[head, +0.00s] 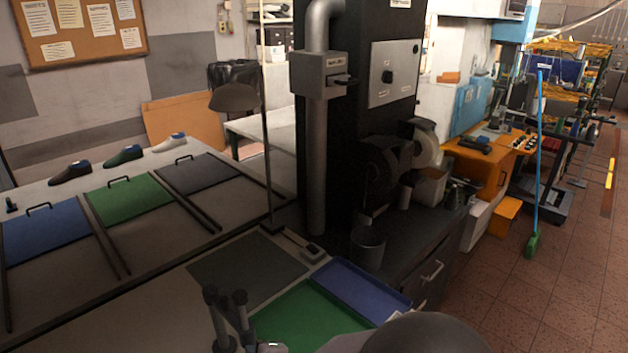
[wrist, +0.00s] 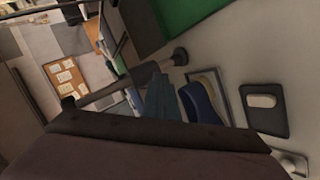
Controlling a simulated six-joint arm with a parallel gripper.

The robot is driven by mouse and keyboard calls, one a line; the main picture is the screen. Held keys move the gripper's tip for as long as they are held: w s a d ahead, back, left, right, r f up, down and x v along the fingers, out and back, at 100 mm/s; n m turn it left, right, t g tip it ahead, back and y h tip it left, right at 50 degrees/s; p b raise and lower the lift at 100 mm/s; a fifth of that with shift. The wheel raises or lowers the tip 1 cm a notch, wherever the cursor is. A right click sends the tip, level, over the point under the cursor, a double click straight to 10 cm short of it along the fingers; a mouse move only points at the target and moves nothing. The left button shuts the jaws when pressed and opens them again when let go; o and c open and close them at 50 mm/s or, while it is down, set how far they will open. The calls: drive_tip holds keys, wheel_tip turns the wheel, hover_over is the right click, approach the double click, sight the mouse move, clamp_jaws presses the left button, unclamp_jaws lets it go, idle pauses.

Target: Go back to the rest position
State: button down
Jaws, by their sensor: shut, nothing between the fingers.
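My gripper (head: 226,298) is low in the head view, left of the green tray, with its dark finger ends pointing up. It is shut and I see nothing held in it. My rounded grey arm part fills the bottom right of that view. Three shoe lasts, a brown one (head: 70,173), a green one (head: 124,155) and a white one (head: 169,142), stand in a row at the back of the left table. The wrist view is tilted, and a large dark brown surface covers its lower part.
A green tray (head: 296,319) and a blue tray (head: 358,290) lie near the front, by a dark mat (head: 246,270). Blue (head: 45,230), green (head: 130,199) and grey (head: 197,174) handled panels lie on the left table. A dark machine column (head: 342,130) stands behind the trays.

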drive_tip(key=s+d+f+m+g+h+b, duration=0.1)
drive_tip(key=s+d+f+m+g+h, duration=0.15)
drive_tip(key=d+m, duration=0.4)
drive_tip(key=s+d+f+m+g+h, duration=0.1)
drive_tip(key=d+f+m+g, duration=0.25)
drive_tip(key=d, duration=0.65)
drive_tip(key=s+d+r+m+g+h+b, duration=0.1)
drive_tip(key=s+d+m+g, duration=0.2)
drive_tip(key=s+d+m, duration=0.6)
drive_tip(key=shift+s+d+r+g+h, duration=0.15)
drive_tip(key=shift+s+d+g+h, duration=0.2)
drive_tip(key=shift+d, duration=0.65)
